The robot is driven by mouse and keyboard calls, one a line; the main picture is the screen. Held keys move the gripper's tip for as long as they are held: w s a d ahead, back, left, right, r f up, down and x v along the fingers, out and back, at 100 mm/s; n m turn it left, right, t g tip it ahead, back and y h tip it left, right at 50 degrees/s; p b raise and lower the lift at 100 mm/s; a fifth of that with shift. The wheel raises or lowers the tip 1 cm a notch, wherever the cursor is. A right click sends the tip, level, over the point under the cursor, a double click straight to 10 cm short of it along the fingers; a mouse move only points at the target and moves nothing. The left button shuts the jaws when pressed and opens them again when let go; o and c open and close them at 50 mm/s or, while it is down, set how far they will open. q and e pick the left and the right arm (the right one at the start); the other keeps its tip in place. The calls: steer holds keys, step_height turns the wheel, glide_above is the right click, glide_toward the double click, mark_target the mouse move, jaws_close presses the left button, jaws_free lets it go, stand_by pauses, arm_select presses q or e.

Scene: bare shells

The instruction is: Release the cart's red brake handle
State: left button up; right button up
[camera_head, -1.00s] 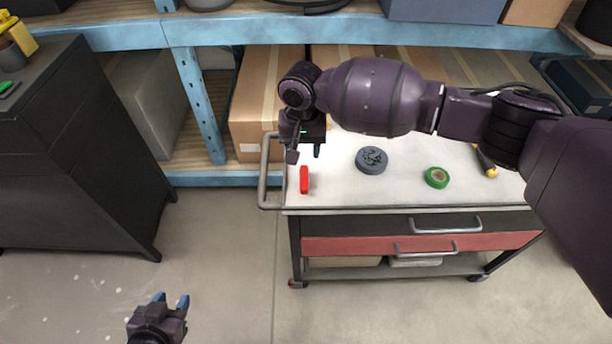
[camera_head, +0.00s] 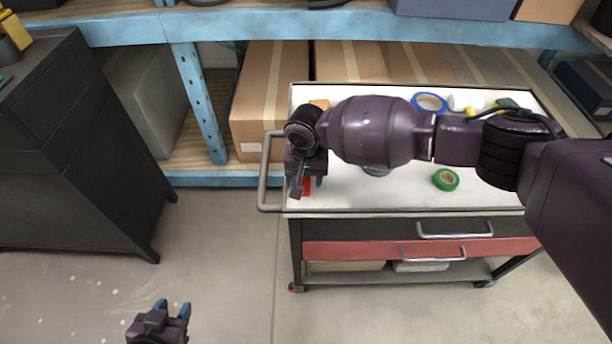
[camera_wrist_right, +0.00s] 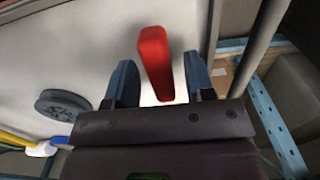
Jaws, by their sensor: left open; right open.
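The cart (camera_head: 330,202) has a white top with a grey push rail on its left side. The red brake handle (camera_wrist_right: 156,62) stands near the cart top's left end. In the head view my right gripper mostly hides it, and only a bit of red (camera_head: 307,187) shows. My right gripper (camera_head: 307,186) is open, and in the right wrist view its two blue fingers (camera_wrist_right: 160,84) are on either side of the handle, with a gap on each side. My left gripper (camera_head: 172,308) is open and empty, low over the floor at the bottom left.
On the cart top lie a green tape roll (camera_head: 446,180), a blue tape roll (camera_head: 429,102) and a dark grey disc (camera_wrist_right: 63,105). The cart's push rail (camera_head: 265,180) is close left of my right gripper. A dark cabinet (camera_head: 80,150) stands left; floor between is clear.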

jaws_close()
